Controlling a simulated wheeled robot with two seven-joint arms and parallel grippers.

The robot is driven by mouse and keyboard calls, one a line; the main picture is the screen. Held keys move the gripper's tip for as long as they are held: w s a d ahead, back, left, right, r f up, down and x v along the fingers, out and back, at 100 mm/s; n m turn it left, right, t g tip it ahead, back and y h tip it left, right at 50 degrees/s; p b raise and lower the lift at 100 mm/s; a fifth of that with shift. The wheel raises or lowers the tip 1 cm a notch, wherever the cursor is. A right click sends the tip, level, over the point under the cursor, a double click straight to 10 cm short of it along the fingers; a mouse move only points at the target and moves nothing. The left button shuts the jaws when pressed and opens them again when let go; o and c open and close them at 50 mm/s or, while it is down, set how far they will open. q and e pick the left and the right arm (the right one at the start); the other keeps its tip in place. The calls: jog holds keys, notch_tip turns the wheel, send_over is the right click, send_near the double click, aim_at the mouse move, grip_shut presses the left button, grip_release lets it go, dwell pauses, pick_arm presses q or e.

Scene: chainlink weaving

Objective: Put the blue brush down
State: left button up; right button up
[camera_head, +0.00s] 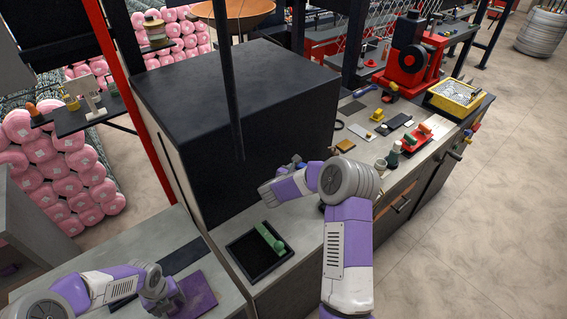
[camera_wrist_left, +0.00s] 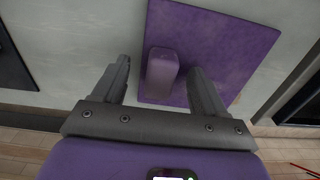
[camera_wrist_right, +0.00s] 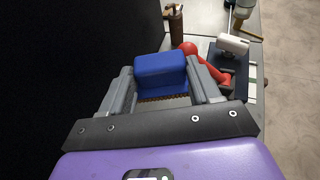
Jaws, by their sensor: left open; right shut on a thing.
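The blue brush (camera_wrist_right: 160,72) is in the right wrist view, with its blue body up and brown bristles below. My right gripper (camera_wrist_right: 166,92) is shut on it, one finger on each side. In the head view my right arm reaches beside the large black box, and I cannot make out the brush clearly there. My left gripper (camera_head: 166,302) is open above a purple square plate (camera_head: 198,293). In the left wrist view the plate (camera_wrist_left: 225,45) has a purple block (camera_wrist_left: 162,70) standing between the open fingers (camera_wrist_left: 160,88).
A black tray (camera_head: 240,243) with a green tool (camera_head: 268,238) lies on the bench in front of the large black box (camera_head: 235,110). Farther right are a red tool (camera_head: 416,137), a red machine (camera_head: 410,58) and a yellow bin (camera_head: 455,97).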

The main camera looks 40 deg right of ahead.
notch_tip(320, 180, down, 13)
jog(key=shift+f, duration=0.15)
jog(key=w+d, duration=0.1)
jog(key=d, duration=0.1)
jog(key=w+d, duration=0.1)
jog(key=d, duration=0.2)
jog(key=w+d, duration=0.1)
jog(key=d, duration=0.1)
jog(key=shift+d, duration=0.15)
jog(key=shift+w+d, duration=0.35)
jog(key=shift+d, duration=0.45)
jog(key=shift+w+d, duration=0.3)
jog(key=shift+d, duration=0.55)
jog(key=shift+w+d, duration=0.35)
jog(key=shift+d, duration=0.45)
jog(key=shift+f, duration=0.45)
jog(key=shift+a, duration=0.1)
jog(key=shift+f, duration=0.2)
jog(key=o, duration=0.9)
